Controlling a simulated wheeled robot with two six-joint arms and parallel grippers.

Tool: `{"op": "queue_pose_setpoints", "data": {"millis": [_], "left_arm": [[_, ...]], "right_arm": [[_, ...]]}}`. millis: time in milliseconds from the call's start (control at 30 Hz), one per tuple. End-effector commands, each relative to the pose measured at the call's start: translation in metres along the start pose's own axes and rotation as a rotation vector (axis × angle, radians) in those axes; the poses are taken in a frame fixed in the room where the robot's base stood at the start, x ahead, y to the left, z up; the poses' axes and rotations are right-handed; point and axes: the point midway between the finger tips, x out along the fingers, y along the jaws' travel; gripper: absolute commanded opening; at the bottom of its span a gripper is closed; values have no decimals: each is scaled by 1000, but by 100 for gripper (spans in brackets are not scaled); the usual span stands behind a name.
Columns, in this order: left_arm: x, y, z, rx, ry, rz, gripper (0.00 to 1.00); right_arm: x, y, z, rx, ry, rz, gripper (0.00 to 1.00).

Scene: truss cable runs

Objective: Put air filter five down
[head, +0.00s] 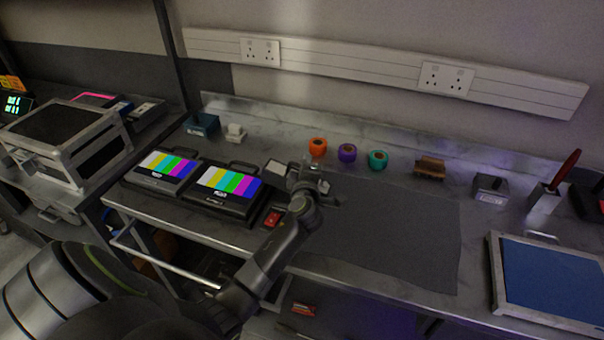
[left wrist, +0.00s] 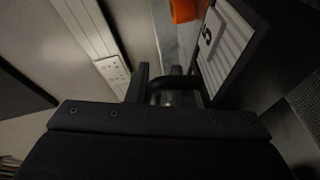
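Air filter five (left wrist: 222,52) is close up in the left wrist view, a dark-framed block with pale pleats and a white label marked 5. A dark, handle-like bar runs from its edge to between the fingers of my left gripper (left wrist: 170,88), which looks shut on it. In the head view my left gripper (head: 318,186) is over the bench by the left edge of the dark mat (head: 400,225). A small pale panel (head: 278,168) just left of the gripper may be the filter's face. Whether the filter touches the bench is unclear. My right gripper is out of view.
Two colour-bar screens (head: 228,183) lie left of the gripper, with a red item (head: 272,218) near the front edge. Orange (head: 317,147), purple (head: 347,153) and teal (head: 378,160) rolls stand behind. A blue-topped tray (head: 550,275) is at right. The mat is mostly clear.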

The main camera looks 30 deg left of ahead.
Motion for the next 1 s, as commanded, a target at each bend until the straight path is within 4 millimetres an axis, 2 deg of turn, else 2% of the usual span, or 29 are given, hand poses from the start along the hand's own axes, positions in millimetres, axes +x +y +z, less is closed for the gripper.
{"op": "queue_pose_setpoints", "data": {"millis": [67,167,367,500,833,1000], "left_arm": [[0,-2,0,1,1,-3,22],[0,-2,0,1,1,-3,22],[0,-2,0,0,1,-3,0],[0,-2,0,0,1,-3,0],[0,0,0,0,1,-2,0],[-2,16,-5,-4,2,3,0]], "right_arm": [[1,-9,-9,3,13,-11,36],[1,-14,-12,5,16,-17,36],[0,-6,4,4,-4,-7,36],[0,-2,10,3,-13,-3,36],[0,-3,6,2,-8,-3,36],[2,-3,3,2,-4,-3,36]]}}
